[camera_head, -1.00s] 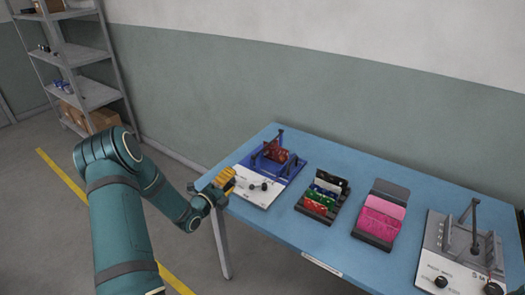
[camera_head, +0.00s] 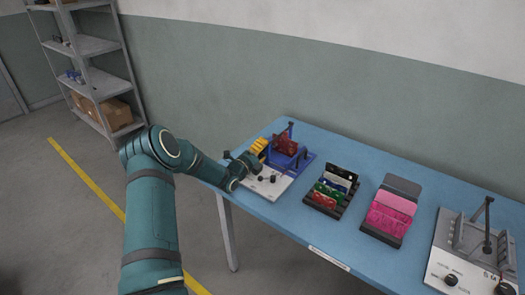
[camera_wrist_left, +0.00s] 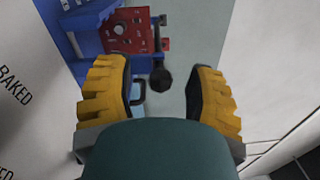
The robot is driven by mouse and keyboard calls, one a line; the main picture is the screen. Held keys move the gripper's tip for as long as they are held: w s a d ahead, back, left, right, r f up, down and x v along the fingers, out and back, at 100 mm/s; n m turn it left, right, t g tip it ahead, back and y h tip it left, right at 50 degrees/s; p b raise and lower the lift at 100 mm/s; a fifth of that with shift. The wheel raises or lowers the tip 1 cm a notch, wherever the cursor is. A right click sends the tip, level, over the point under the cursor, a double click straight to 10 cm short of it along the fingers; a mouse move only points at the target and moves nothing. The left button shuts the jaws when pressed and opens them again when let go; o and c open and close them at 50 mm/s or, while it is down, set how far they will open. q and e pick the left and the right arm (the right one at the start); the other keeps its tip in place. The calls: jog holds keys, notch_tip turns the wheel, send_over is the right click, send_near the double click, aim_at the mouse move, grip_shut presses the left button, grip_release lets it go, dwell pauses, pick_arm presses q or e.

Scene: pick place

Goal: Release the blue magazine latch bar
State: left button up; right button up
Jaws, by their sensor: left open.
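The blue magazine (camera_head: 306,157) stands at the left end of the table with red boards (camera_head: 285,144) in it. It also shows at the top left of the left wrist view (camera_wrist_left: 88,45). A dark bar with a round black knob (camera_wrist_left: 161,77), which looks like the latch bar, lies between my fingers in that view, with no visible contact. My left gripper (camera_head: 260,148) has yellow fingers and is at the magazine's left side; in the wrist view (camera_wrist_left: 165,95) they are wide apart and empty. My right gripper is not in view.
A white panel with black knobs (camera_head: 266,187) lies in front of the magazine. To the right are a black rack of coloured boards (camera_head: 331,190), a pink-filled box (camera_head: 390,212) and a grey fixture (camera_head: 460,250). The blue table (camera_head: 290,222) has bare strips between them.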

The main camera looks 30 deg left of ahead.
pick_arm(q)
jog(key=shift+o, duration=0.3)
jog(key=shift+w, duration=0.2)
grip_shut()
jog(key=shift+d+r, duration=0.1)
jog(key=shift+r, duration=0.05)
